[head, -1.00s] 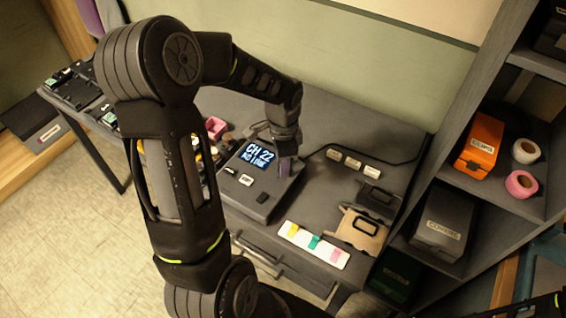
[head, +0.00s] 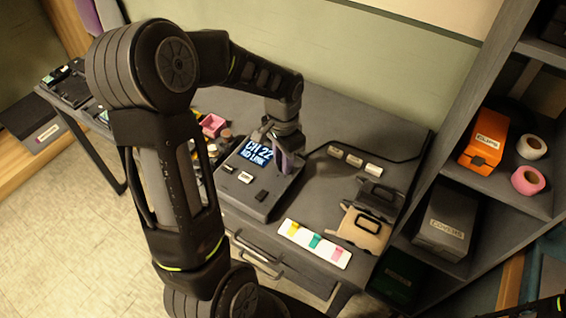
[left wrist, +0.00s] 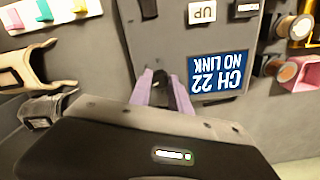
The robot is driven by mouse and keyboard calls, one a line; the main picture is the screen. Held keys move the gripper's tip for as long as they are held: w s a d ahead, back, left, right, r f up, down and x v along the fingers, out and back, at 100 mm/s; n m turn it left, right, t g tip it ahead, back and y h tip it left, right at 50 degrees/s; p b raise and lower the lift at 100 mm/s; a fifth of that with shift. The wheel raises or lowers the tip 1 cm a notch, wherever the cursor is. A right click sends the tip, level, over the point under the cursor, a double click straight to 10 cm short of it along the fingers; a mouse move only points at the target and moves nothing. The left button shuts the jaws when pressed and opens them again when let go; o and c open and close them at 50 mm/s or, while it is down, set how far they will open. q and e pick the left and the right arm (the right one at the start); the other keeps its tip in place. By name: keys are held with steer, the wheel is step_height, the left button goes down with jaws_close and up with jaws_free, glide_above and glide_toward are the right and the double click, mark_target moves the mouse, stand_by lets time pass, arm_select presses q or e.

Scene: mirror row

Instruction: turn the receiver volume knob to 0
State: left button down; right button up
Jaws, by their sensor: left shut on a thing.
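The receiver (head: 257,205) is a dark grey box on the desk, with a lit blue screen (head: 257,155) reading "CH 22 NO LINK". The screen also shows upside down in the left wrist view (left wrist: 218,72). My left gripper (head: 285,162) points down onto the receiver beside the screen. In the left wrist view its two purple fingers (left wrist: 162,92) are shut on a dark knob (left wrist: 161,84), mostly hidden between them. No volume reading shows on the screen. My right gripper is not in view.
The receiver's front has a white "UP" button (left wrist: 202,12) and a dark button (head: 261,196). A white strip with coloured tabs (head: 314,244), a tan holder (head: 362,230) and small labelled blocks (head: 354,160) lie to the right. Shelves (head: 490,184) stand further right.

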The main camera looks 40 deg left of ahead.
arm_select(q)
steer(key=n+b, duration=0.2)
steer(key=n, duration=0.4)
steer(key=shift+n, duration=0.3)
steer(key=n, duration=0.3)
steer(key=shift+b, duration=0.4)
steer(key=shift+n, duration=1.8)
steer(key=c, duration=1.2)
jaws_free()
step_height(320, 180, up, 8)
steer(key=shift+f+b, duration=0.1)
steer(key=shift+b, duration=0.2)
